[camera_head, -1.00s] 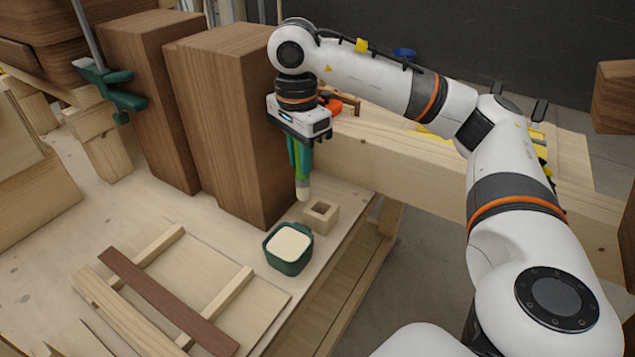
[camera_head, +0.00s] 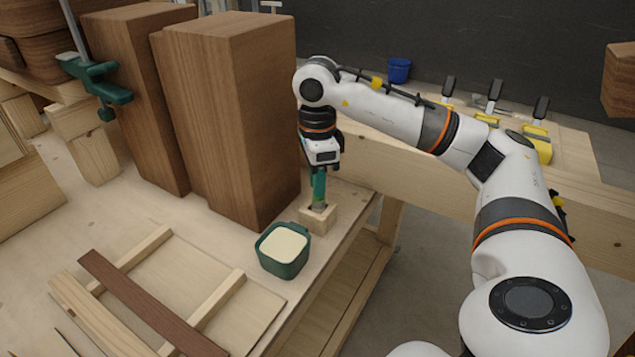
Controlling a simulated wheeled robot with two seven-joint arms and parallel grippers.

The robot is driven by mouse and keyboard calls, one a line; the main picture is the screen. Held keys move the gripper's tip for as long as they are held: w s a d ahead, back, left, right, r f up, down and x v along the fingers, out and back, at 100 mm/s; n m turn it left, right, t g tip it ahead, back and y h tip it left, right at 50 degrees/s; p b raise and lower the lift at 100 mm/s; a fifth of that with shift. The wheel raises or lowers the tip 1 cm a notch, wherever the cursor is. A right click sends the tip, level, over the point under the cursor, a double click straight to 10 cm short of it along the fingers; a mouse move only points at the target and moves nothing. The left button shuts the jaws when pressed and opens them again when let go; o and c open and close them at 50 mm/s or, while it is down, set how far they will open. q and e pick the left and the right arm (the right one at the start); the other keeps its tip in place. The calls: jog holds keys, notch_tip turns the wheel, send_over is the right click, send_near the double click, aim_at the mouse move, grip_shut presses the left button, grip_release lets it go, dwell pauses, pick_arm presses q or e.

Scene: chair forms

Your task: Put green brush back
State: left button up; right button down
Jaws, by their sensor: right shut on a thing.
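The green brush (camera_head: 319,188) is upright, its lower end at the opening of a small square wooden holder (camera_head: 318,220) near the bench's right edge. My right gripper (camera_head: 320,172) is shut on the upper part of the brush, directly above the holder. The brush tip is hidden by the holder's walls, so how deep it sits cannot be told. My left gripper is not in view.
A green cup with cream contents (camera_head: 282,248) stands just left of the holder. Tall brown wooden blocks (camera_head: 232,120) rise close behind and left. A slatted wooden frame (camera_head: 170,290) lies in front. A green clamp (camera_head: 95,78) is at upper left.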

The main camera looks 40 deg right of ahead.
jog(key=shift+f, duration=0.45)
jog(key=shift+f, duration=0.15)
jog(key=c, duration=1.3)
grip_release()
